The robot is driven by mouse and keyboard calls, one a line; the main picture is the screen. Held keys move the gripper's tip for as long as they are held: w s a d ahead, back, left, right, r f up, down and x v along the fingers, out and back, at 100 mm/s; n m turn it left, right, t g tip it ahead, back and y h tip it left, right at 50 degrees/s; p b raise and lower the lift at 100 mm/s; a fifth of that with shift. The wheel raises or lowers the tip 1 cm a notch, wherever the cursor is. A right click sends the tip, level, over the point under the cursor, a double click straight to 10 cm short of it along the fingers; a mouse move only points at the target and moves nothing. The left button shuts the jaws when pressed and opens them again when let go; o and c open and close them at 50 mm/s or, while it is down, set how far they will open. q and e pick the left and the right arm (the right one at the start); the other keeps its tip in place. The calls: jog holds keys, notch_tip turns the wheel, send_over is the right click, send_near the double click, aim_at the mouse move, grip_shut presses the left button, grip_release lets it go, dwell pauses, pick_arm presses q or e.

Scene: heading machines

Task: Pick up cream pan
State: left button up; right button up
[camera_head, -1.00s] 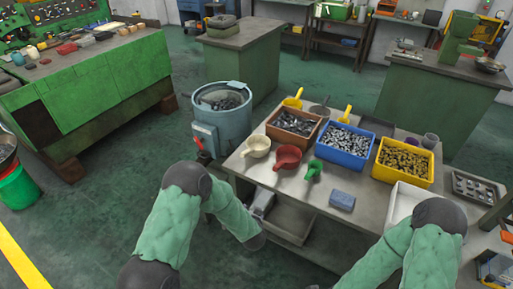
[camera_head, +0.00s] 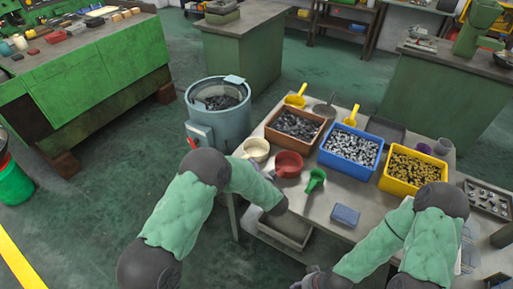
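The cream pan (camera_head: 257,148) is a round, shallow scoop at the left edge of the grey work table (camera_head: 318,212), beside a red pan (camera_head: 289,163). My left forearm reaches across just in front of the cream pan and may cover its handle.
A green scoop (camera_head: 315,180) and a blue box (camera_head: 345,215) lie nearby. Behind stand a brown bin (camera_head: 294,139), a blue bin (camera_head: 346,165) and a yellow bin (camera_head: 399,187) of metal parts. A grey-blue drum (camera_head: 219,126) stands left of the table.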

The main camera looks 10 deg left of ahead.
pick_arm(q)
jog(key=shift+w+a+f, duration=0.1)
jog(key=shift+w+f, duration=0.05)
jog(key=shift+w, duration=0.1)
jog(key=b+x, duration=0.2)
jog(key=x, duration=0.3)
jog(key=shift+b+x, duration=1.3)
jog(key=shift+x, duration=1.35)
jog(key=shift+c, duration=0.6)
grip_shut()
